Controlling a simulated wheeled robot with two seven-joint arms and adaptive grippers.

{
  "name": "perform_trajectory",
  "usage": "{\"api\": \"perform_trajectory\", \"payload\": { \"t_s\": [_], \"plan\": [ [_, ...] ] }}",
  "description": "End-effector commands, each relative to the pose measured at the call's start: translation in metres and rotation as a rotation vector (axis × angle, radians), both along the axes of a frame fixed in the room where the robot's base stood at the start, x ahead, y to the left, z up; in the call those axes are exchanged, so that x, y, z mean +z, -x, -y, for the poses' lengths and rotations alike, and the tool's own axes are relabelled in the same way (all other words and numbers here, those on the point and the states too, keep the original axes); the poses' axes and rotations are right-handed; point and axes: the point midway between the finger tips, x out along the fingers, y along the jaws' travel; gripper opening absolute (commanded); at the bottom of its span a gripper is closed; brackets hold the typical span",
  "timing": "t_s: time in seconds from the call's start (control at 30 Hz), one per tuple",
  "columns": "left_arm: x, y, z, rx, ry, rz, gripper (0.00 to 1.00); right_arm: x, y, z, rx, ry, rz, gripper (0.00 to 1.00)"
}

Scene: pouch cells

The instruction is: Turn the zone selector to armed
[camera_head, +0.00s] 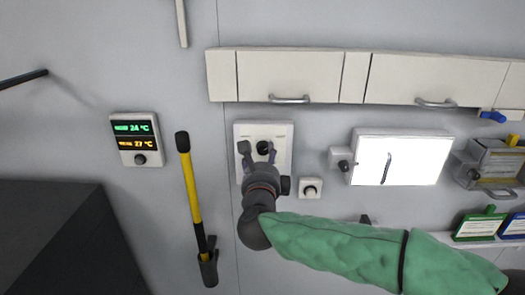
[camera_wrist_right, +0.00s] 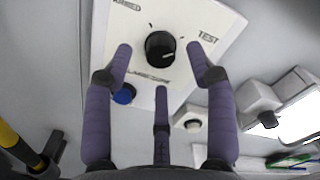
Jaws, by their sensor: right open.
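The zone selector is a black round knob (camera_wrist_right: 160,48) on a white wall panel (camera_wrist_right: 215,22) with ARMED printed at upper left and TEST at right. A pale line on the knob seems to point to the right, toward the TEST side; this is hard to be sure of. In the head view the panel (camera_head: 283,130) is on the wall behind my right gripper (camera_head: 257,148). In the right wrist view this gripper (camera_wrist_right: 158,58) is open, with its fingers spread on both sides of the knob and a third finger below it. No finger clearly touches the knob. My left gripper is not in view.
A blue button (camera_wrist_right: 124,94) sits low on the panel. A small white box with a round knob (camera_head: 311,188) is at the panel's lower right. A yellow-handled tool (camera_head: 190,185) hangs at left, near a temperature display (camera_head: 136,139). Cabinets (camera_head: 290,75) run above.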

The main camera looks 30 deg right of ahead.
Motion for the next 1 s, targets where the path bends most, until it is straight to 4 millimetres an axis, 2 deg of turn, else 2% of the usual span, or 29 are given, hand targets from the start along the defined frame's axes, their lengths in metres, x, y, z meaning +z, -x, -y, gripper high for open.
{"api": "perform_trajectory", "payload": {
  "t_s": [0.2,0.6,0.8,1.0],
  "plan": [
    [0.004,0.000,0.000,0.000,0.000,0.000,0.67,0.000,-0.020,0.013,-0.001,0.001,-0.001,0.56],
    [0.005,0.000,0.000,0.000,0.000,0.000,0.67,0.000,-0.025,0.015,0.001,0.001,0.000,0.56],
    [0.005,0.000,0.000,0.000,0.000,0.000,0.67,0.000,-0.025,0.015,0.001,0.001,0.000,0.00],
    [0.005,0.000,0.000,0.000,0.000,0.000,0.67,0.000,-0.025,0.015,0.001,0.004,-0.002,0.00]
  ]
}}
